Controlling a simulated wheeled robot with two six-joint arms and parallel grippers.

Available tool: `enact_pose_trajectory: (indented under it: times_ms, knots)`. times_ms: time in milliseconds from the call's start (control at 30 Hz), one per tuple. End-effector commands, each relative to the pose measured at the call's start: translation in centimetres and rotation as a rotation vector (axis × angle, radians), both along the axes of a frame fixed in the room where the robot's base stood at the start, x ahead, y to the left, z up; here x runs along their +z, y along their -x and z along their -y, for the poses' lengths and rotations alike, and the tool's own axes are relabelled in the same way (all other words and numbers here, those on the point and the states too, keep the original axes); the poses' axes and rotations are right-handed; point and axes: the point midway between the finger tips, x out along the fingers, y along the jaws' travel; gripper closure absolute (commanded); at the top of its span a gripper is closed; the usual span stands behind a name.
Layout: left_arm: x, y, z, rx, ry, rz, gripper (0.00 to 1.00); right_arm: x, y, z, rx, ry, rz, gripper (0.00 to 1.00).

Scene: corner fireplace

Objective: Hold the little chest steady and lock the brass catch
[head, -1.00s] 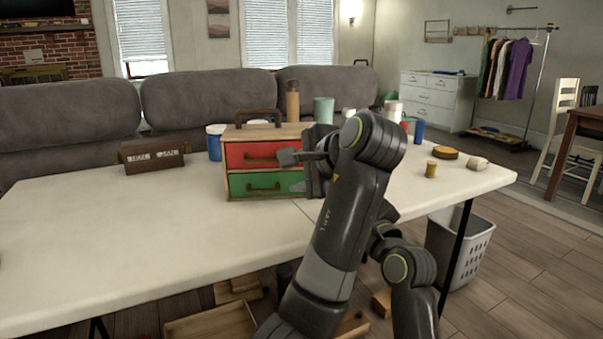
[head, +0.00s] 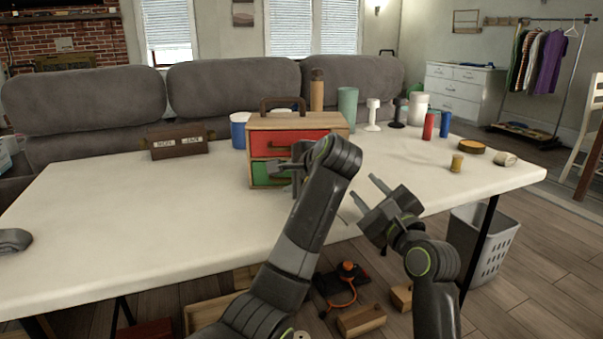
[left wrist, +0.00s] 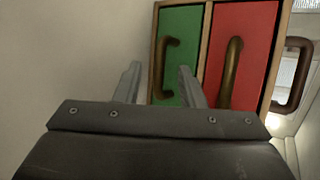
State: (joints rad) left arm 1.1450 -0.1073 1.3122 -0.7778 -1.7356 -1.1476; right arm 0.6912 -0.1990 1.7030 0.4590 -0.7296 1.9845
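The little chest (head: 262,122) stands upright on the table, with a brown top handle, a red drawer front (head: 272,143) and a green drawer front (head: 262,172). My left gripper (head: 282,168) is in front of its drawers, its arm hiding the chest's lower right. In the left wrist view the left gripper (left wrist: 160,82) has its fingers apart and empty, near the green front (left wrist: 185,40), beside the red front (left wrist: 245,30). I cannot make out the brass catch. My right gripper (head: 364,190) is open and empty, right of the chest near the table's front edge.
The white table (head: 130,225) is mostly clear at left. A brown calendar block (head: 178,143) stands left of the chest. Cups, a red can (head: 429,126) and a blue can (head: 445,124) stand at the back right. A small yellow cylinder (head: 457,163) stands nearer the front.

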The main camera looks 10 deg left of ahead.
Motion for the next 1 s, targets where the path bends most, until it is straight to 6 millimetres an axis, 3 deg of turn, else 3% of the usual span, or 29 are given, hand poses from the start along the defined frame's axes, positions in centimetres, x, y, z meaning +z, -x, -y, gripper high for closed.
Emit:
enact_pose_trajectory:
  times_ms: [200,533,800,1000]
  knots:
    - [-1.0,-1.2,-1.1,0.0,0.001,-0.001,0.64,0.0,0.0,0.0,0.0,0.0,0.0,0.64]
    - [-1.2,-1.4,-1.2,-0.001,0.001,0.0,0.64,0.0,0.0,0.0,0.0,0.0,0.0,0.64]
    - [-1.2,-1.4,-1.2,-0.001,0.001,0.0,0.99,0.0,0.0,0.0,0.0,0.0,0.0,0.64]
    - [-1.2,-1.4,-1.2,-0.001,0.001,0.0,1.0,0.0,0.0,0.0,0.0,0.0,0.0,0.64]
